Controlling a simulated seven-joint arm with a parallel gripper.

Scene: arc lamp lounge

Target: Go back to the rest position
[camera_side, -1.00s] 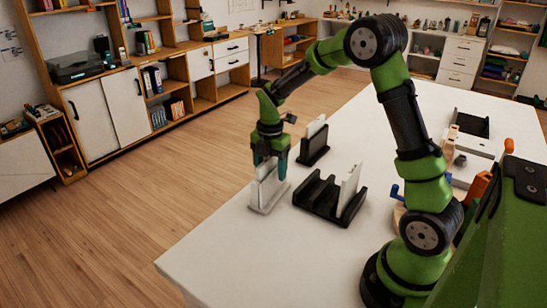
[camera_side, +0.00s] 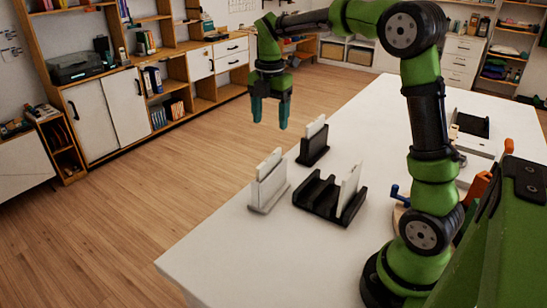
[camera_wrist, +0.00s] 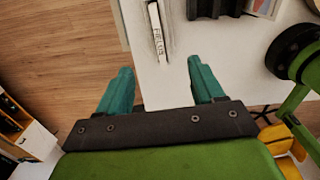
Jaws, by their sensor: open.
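My gripper (camera_side: 270,112) is open and empty, raised high above the far left edge of the white table (camera_side: 225,250). Its two teal fingers stand apart in the wrist view (camera_wrist: 160,88). A white stand holding a white upright piece (camera_side: 268,182) is on the table below and apart from my gripper. In the wrist view this piece (camera_wrist: 157,32) shows dark lettering that I cannot read for sure.
A black slotted rack (camera_side: 318,200) holds a white piece (camera_side: 348,185) at its right end. A smaller black stand (camera_side: 313,150) with a white piece is behind. Blue (camera_side: 398,193) and orange items are near my base. The table's front left is clear.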

